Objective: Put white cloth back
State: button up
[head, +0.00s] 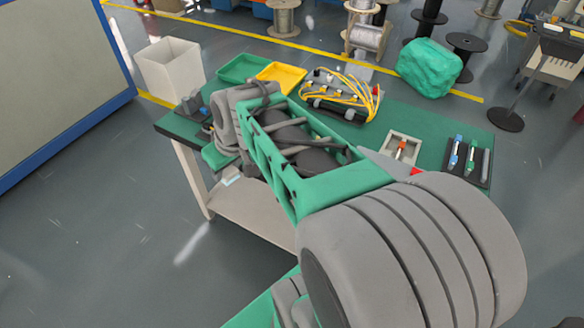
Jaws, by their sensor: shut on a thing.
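My arm reaches from the lower right across the table, and its wrist end is over the table's front left part. My gripper (222,168) is mostly hidden behind and below the wrist, and its fingertips do not show clearly. A small pale, white-blue patch (231,179) shows just below the wrist at the table's front edge. It looks like part of the white cloth at my gripper; the rest is hidden by my arm. No other white cloth shows on the table.
The green-topped table (410,123) bears a green tray (243,67), a yellow tray (281,74), yellow cables (364,95), a small square tray (417,140) and a dark tool holder (470,163). A white bin (170,70) stands behind left. A green wrapped bundle (428,68) is behind right.

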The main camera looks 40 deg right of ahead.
jog(key=s+d+f+n+y+b, duration=0.15)
jog(key=s+d, duration=0.25)
jog(key=d, duration=0.4)
jog(key=s+d+f+n+b, duration=0.2)
jog(key=s+d+f+b, duration=0.15)
jog(key=d, duration=0.35)
jog(key=shift+m, duration=0.25)
jog(key=w+d+f, duration=0.4)
jog(key=w+d+f+p, duration=0.1)
jog(key=w+d+f, duration=0.4)
jog(key=shift+d, duration=0.3)
jog(key=shift+f, duration=1.45)
jog(key=shift+f, duration=0.2)
jog(key=o, duration=1.2)
